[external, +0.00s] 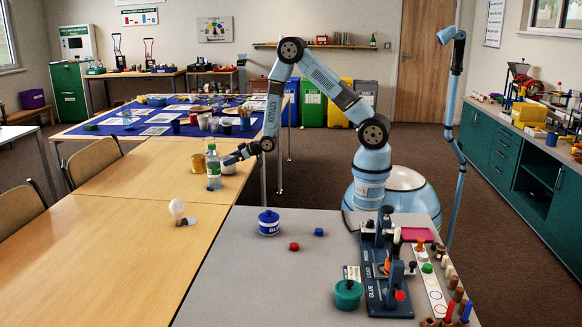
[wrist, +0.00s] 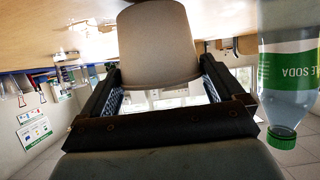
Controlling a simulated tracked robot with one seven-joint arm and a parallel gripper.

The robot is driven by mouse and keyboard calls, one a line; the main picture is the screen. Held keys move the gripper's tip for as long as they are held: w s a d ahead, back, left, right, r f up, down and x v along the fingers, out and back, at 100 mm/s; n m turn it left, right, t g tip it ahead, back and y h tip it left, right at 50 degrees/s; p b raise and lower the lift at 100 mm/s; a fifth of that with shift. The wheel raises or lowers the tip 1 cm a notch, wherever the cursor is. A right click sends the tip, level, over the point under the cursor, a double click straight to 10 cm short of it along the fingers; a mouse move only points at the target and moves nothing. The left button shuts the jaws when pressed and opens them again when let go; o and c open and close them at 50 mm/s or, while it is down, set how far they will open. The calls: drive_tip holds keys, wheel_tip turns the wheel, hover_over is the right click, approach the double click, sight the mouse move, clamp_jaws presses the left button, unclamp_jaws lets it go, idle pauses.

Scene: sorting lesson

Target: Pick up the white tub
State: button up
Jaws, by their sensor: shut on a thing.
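The white tub (external: 229,168) stands upright on the wooden table in the external view, just behind the soda bottle and partly hidden by it and by my gripper. My gripper (external: 233,158) reaches in from the right at the tub. In the wrist view, which is upside down, the pale tub (wrist: 158,45) sits between the two dark fingers of my gripper (wrist: 160,82), with its wider end towards me. The fingers are shut on its sides. I cannot tell whether its base touches the table.
A clear soda bottle (external: 213,170) with a green cap stands close beside the tub; it also shows in the wrist view (wrist: 287,75). A light bulb (external: 177,210) lies nearer the front. The wooden table (external: 120,255) is otherwise mostly clear.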

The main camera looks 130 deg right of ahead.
wheel_tip(320, 180, up, 9)
drive_tip(key=shift+f, duration=0.15)
idle(0.7)
